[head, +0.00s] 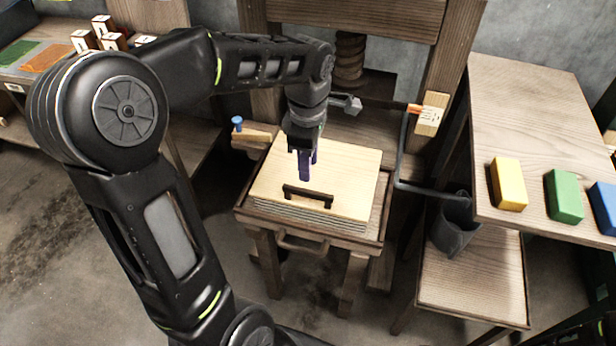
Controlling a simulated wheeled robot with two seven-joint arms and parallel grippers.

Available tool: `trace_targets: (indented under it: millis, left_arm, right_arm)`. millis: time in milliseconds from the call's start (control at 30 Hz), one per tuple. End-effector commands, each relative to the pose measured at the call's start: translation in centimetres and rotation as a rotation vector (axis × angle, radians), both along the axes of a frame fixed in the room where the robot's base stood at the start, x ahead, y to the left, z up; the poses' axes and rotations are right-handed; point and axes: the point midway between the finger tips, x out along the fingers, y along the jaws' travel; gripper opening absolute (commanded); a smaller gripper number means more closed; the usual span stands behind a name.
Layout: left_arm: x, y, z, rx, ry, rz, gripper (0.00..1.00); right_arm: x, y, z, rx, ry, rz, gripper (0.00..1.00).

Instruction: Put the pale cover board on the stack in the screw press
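The pale cover board (345,178) lies flat on a stack of thin grey layers (300,214) in a wooden tray below the press. A dark bar handle (308,196) stands on the board near its front edge. My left gripper (308,166) points down over the board, just behind the handle as seen here. Its two purple fingers show apart, one partly behind the other, with nothing visible between them. Whether the fingertips touch the board is unclear. My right gripper is out of view.
A table at right (535,120) holds a yellow block (508,184), a green block (564,196) and a blue block. A dark bucket (455,225) hangs beside the press above a low wooden shelf (472,285). A bench with small labelled blocks stands at left.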

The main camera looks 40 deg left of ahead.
Motion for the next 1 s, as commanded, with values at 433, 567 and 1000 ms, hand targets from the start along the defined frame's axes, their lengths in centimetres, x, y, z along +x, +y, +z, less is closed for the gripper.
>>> trace_targets:
  millis: [433, 567, 1000]
  left_arm:
    - [0.0, 0.0, 2.1, 0.001, 0.0, 0.0, 0.34]
    - [0.0, 0.0, 2.1, 0.001, 0.0, 0.0, 0.34]
    - [0.0, 0.0, 2.1, 0.001, 0.0, 0.0, 0.34]
  right_arm:
    - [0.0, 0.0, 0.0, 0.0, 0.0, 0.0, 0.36]
    - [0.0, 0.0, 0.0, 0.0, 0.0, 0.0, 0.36]
    - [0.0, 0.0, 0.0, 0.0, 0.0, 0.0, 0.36]
